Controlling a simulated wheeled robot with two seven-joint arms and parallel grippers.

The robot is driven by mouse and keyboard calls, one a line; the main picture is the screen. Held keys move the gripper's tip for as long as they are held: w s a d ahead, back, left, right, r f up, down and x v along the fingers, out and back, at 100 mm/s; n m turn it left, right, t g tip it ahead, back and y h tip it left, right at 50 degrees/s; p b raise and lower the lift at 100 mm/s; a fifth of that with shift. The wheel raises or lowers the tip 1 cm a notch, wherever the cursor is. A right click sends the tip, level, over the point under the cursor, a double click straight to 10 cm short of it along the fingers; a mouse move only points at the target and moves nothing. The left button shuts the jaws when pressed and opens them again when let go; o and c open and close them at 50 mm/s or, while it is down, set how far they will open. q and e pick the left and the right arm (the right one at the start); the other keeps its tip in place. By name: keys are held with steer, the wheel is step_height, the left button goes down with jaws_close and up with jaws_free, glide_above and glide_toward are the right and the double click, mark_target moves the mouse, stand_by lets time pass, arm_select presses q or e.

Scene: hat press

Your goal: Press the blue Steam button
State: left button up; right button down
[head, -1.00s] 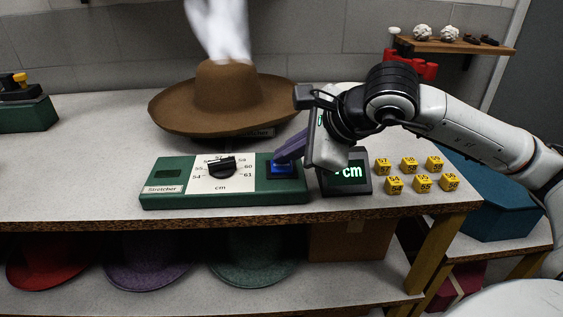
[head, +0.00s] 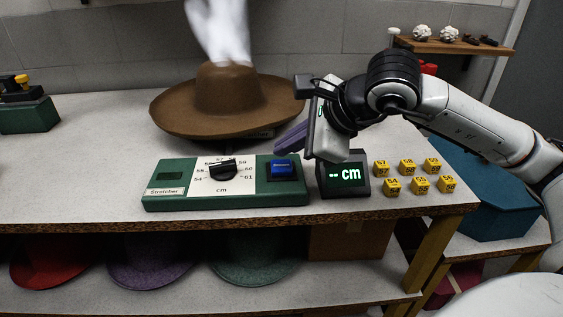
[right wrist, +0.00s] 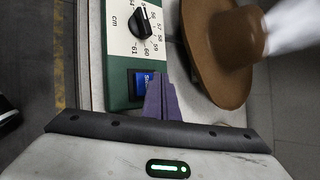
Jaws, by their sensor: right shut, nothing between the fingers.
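The blue Steam button (head: 281,169) is on the right end of the green Stretcher box (head: 165,199), beside the white dial panel. It also shows in the right wrist view (right wrist: 143,90), partly covered by the fingers. My right gripper (head: 281,147) is shut and empty, its purple fingers just above and behind the button in the head view, apart from it. The fingers also show in the right wrist view (right wrist: 160,88). A brown hat (head: 226,95) sits behind the box, with white steam (head: 220,35) above its crown. My left gripper is not in view.
A black display (head: 344,174) reading "-- cm" stands right of the box. Several yellow number cubes (head: 407,166) lie further right. A green device (head: 28,114) stands at the far left. The table between it and the box is clear.

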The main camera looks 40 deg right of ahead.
mark_target(287, 168)
steer(key=shift+r+p, duration=1.45)
steer(key=shift+r, duration=0.8)
steer(key=shift+f, duration=0.1)
